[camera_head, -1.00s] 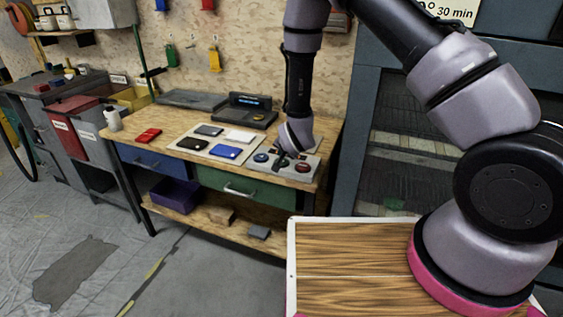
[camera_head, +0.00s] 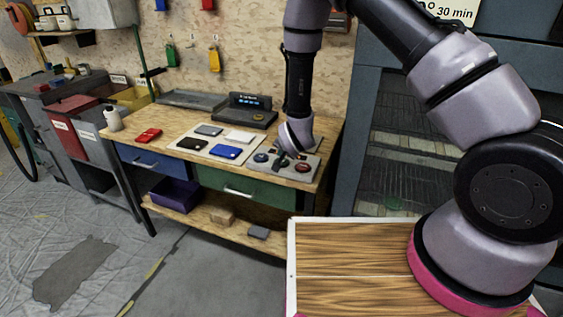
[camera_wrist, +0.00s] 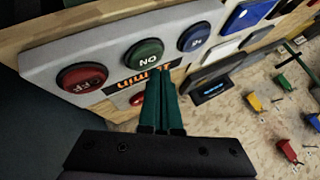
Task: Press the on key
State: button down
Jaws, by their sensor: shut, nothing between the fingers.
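A grey control panel (camera_wrist: 40,62) lies on the workbench and also shows in the head view (camera_head: 311,161). In the wrist view it carries a green key (camera_wrist: 146,53) marked ON, upside down, a red key marked OFF (camera_wrist: 81,77) and a blue key (camera_wrist: 194,37). My gripper (camera_wrist: 162,74) is shut and empty. Its fingertips are beside the green key, over the strip with orange lettering. I cannot tell whether they touch the panel. In the head view my gripper (camera_head: 283,160) is over the panel and hides part of it.
A pale tray (camera_head: 222,155) with several coloured flat pieces lies left of the panel. A dark device with a lit display (camera_head: 249,101) stands behind. A red piece (camera_head: 149,135) lies at the bench's left. A tall cabinet (camera_head: 362,120) stands right of the bench.

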jog(key=shift+f, duration=0.1)
jog(key=shift+f, duration=0.3)
jog(key=shift+f, duration=0.4)
dwell(0.7)
jog(key=shift+r, duration=0.8)
jog(key=shift+r, duration=2.55)
